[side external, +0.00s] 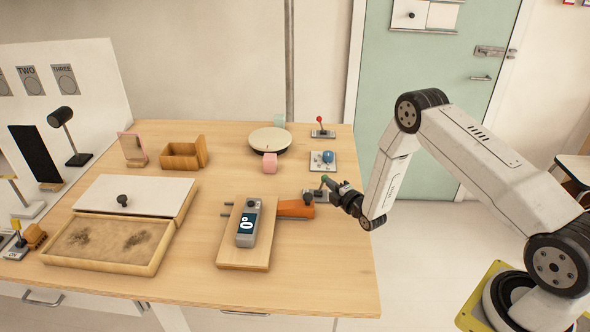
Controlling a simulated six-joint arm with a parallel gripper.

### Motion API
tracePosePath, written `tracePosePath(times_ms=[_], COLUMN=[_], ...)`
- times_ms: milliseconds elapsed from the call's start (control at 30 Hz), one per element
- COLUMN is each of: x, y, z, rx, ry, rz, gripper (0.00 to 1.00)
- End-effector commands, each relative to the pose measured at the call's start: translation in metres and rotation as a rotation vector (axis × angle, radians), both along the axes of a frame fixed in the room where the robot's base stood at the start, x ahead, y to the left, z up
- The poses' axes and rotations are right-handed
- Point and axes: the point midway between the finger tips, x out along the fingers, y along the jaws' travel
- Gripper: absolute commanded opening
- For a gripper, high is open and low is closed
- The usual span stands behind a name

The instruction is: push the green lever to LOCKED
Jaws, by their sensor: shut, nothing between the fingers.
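The green lever (324,180) stands on a small grey base plate (309,195) near the right edge of the wooden table. My gripper (334,187) is at the lever from its right side, low over the table. Its fingers are shut with nothing between them. The fingertips are very close to the green knob; I cannot tell whether they touch it. The gripper hides part of the lever and its plate, and no LOCKED marking is readable at this size.
An orange-handled tool (297,208) lies just left of the lever, by a board (231,253) with a grey meter (247,231). The front right table area is clear.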

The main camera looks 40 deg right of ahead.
Motion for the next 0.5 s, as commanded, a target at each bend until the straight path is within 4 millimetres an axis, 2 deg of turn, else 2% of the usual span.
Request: tracePosePath(times_ms=[500], x=[0.013], y=[0.013], z=[0.009], rx=[-0.172], ry=[0.170], rz=[0.002], gripper=[0.00])
